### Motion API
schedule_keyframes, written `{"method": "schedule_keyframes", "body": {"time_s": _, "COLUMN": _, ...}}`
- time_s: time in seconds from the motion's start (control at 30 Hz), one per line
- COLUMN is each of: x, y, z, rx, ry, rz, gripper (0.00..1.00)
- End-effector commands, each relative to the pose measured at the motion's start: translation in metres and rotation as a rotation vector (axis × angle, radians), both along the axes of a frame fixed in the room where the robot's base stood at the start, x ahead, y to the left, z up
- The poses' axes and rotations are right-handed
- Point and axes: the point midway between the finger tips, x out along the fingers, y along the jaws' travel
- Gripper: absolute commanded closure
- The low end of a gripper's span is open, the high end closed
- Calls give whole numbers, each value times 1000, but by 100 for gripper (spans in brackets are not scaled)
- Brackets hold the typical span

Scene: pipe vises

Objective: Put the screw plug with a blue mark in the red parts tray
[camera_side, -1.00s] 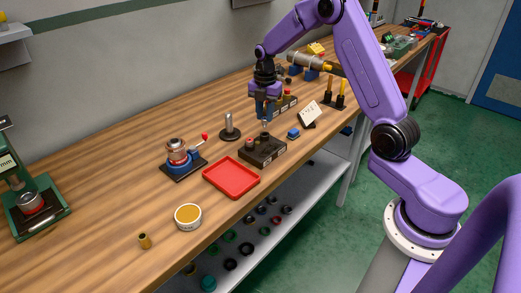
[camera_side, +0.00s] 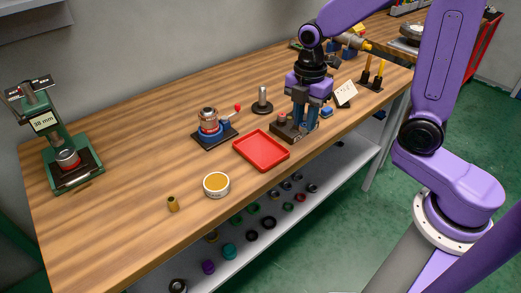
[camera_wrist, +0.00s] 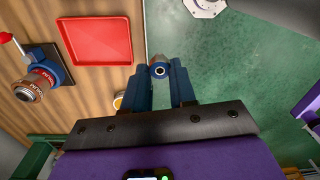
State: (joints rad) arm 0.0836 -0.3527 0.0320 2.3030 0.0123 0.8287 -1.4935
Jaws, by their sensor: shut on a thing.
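My gripper (camera_side: 305,130) is shut, its blue fingers pointing down, in front of the dark block in the side view. In the wrist view my gripper (camera_wrist: 158,75) holds a small round piece (camera_wrist: 158,70) with a dark, ring-like end between its fingertips. It looks like a screw plug, but no blue mark can be made out on it. Green floor shows behind it there. The red parts tray (camera_side: 262,150) lies flat and empty on the bench, left of my gripper; it also shows in the wrist view (camera_wrist: 95,41), up and left of the fingertips.
The dark block (camera_side: 284,131) is partly hidden by my gripper. A blue-based vise (camera_side: 212,128) with a red-knobbed lever stands left of the tray, and a metal post (camera_side: 262,100) behind it. A round yellow-topped tin (camera_side: 216,185) and a brass fitting (camera_side: 173,204) lie nearer the front edge.

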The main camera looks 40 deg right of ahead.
Motion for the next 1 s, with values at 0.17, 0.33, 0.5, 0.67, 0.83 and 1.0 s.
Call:
{"method": "schedule_keyframes", "body": {"time_s": 0.17, "x": 9, "y": 4, "z": -6, "rx": -1, "ry": 3, "rz": -3, "gripper": 100}}
{"method": "schedule_keyframes", "body": {"time_s": 0.33, "x": 36, "y": 8, "z": -18, "rx": -1, "ry": 3, "rz": -3, "gripper": 100}}
{"method": "schedule_keyframes", "body": {"time_s": 0.5, "x": 64, "y": 12, "z": -31, "rx": -1, "ry": 3, "rz": -2, "gripper": 100}}
{"method": "schedule_keyframes", "body": {"time_s": 0.67, "x": 90, "y": 16, "z": -45, "rx": -1, "ry": 3, "rz": -2, "gripper": 100}}
{"method": "schedule_keyframes", "body": {"time_s": 0.83, "x": 108, "y": 19, "z": -69, "rx": -1, "ry": 4, "rz": -2, "gripper": 100}}
{"method": "schedule_keyframes", "body": {"time_s": 1.0, "x": 123, "y": 22, "z": -87, "rx": 0, "ry": 2, "rz": -2, "gripper": 100}}
